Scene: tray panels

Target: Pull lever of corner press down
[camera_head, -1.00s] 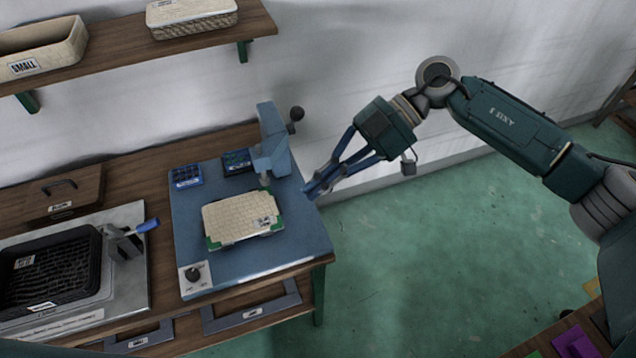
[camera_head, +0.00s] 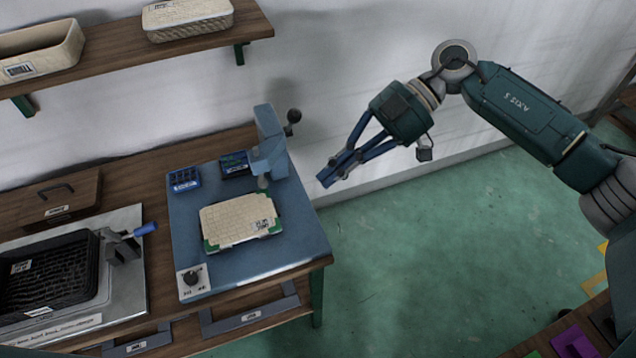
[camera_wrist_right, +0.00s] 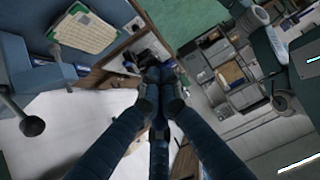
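The corner press (camera_head: 271,150) is a blue-grey post with an overhanging head at the back right of a blue base plate (camera_head: 300,250). Its lever (camera_head: 293,117) ends in a dark round knob and points up and to the right. A beige woven panel (camera_head: 228,222) with green corners lies on the plate in front of the press. My right gripper (camera_head: 325,178) is right of the press, lower than the knob in the picture and apart from it. Its fingers come together at the tips with nothing seen between them. In the right wrist view the knob (camera_wrist_right: 33,126) is at the left. My left gripper is out of view.
Blue bins (camera_head: 185,179) sit at the plate's back left. A black basket (camera_head: 50,278) and a blue-handled clamp (camera_head: 125,243) stand further left. A wall shelf (camera_head: 120,50) holds beige baskets.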

